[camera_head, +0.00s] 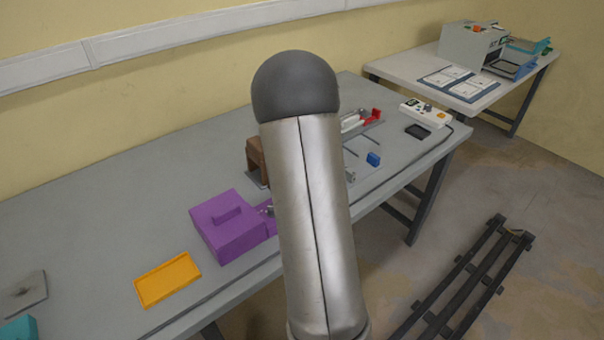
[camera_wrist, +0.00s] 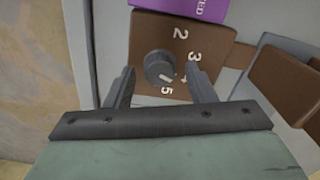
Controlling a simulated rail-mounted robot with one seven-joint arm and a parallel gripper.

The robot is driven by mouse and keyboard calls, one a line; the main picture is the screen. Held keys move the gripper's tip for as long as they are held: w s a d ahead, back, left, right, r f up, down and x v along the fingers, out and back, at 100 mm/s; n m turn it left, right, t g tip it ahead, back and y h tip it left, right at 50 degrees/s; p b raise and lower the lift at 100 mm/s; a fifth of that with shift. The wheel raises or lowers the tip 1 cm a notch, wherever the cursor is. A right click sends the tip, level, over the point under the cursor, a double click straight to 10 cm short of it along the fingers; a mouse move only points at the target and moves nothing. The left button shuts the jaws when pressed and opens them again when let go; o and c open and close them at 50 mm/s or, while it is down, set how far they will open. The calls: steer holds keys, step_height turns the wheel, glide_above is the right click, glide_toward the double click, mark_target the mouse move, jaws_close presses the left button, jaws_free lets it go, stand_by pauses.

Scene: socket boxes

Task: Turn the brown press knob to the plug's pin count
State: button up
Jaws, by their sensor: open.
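In the wrist view a brown panel (camera_wrist: 205,52) carries a round dark grey knob (camera_wrist: 157,64) with a white pointer mark. The numbers 2, 3 and 5 are printed around it; a digit between 3 and 5 is partly hidden by a finger. The pointer is toward the lower right, near the 5 and the hidden digit. My gripper (camera_wrist: 161,73) is open, with one finger on each side of the knob; I cannot tell whether they touch it. In the head view my arm hides the gripper and knob; a brown block-like body (camera_head: 254,160) shows beside it. I cannot identify the plug.
A purple box (camera_head: 222,235) and an orange tray (camera_head: 167,279) stand on the grey table (camera_head: 110,220). A small blue piece (camera_head: 373,159) lies right of my arm. A power strip (camera_head: 426,112) is at the table's far end. A second table (camera_head: 410,72) stands behind.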

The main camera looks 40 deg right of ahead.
step_height(320, 180, up, 17)
stand_by(0.4)
stand_by(0.4)
steer(key=s+a+f+n, duration=0.1)
steer(key=s+a+n, duration=0.3)
steer(key=a, duration=0.5)
steer(key=s+a+f+n, duration=0.1)
steer(key=s+a+n, duration=0.25)
steer(key=a, duration=0.65)
steer(key=s+a+f+n, duration=0.5)
steer(key=s+a+n, duration=0.3)
steer(key=s, duration=0.4)
steer(key=shift+a+f, duration=0.35)
steer(key=shift+a, duration=0.45)
